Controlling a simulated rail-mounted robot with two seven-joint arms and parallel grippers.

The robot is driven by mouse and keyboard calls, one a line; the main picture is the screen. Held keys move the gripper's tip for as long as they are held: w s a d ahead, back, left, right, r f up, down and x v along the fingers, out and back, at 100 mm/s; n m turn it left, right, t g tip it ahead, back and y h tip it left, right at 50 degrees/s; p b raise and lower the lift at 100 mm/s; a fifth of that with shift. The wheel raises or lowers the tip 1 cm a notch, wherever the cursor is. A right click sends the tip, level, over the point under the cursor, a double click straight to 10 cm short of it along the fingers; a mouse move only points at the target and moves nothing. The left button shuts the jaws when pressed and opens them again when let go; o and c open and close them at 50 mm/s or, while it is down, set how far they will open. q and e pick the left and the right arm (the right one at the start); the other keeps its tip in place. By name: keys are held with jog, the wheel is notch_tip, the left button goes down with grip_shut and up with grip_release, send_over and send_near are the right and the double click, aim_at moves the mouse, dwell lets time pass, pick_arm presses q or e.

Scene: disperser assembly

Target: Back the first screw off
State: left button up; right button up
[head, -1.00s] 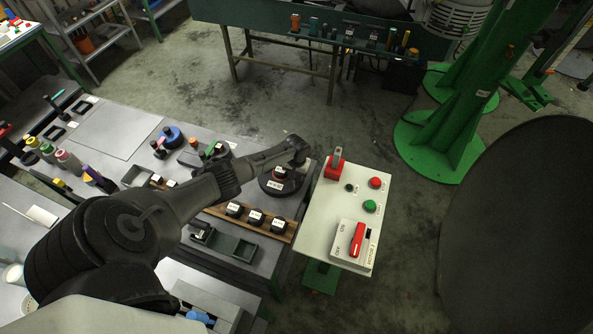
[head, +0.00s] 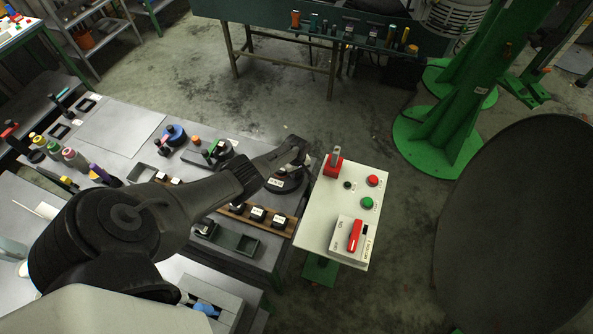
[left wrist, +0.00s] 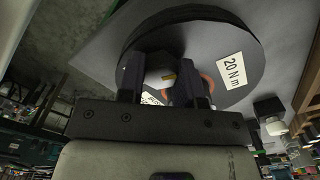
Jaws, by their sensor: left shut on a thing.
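A round black disc-shaped station (head: 291,185) with a white label stands at the table's right end in the head view, partly under my left arm. In the left wrist view, the disc (left wrist: 205,38) fills the upper middle, and its label reads "20 N m". I cannot tell whether this part is a screw. An orange-red ring shows partly behind the right-hand finger. My right gripper is not in view.
A white control panel (head: 318,231) with red and green buttons and a red switch stands right of the disc. A wooden strip (head: 236,213) with several black-and-white blocks and a dark tray (head: 238,242) lie nearer. Open floor lies beyond the panel.

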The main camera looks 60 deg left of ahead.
pick_arm(q)
jog(key=shift+n, duration=0.5)
jog(key=o, duration=0.6)
jog(key=shift+o, duration=0.2)
jog(key=shift+r, duration=0.15)
jog(key=shift+r+p, duration=0.35)
jog(key=shift+p, duration=0.15)
notch_tip(320, 180, up, 6)
jog(key=p, duration=0.4)
notch_tip(320, 180, up, 7)
jog(key=p, duration=0.2)
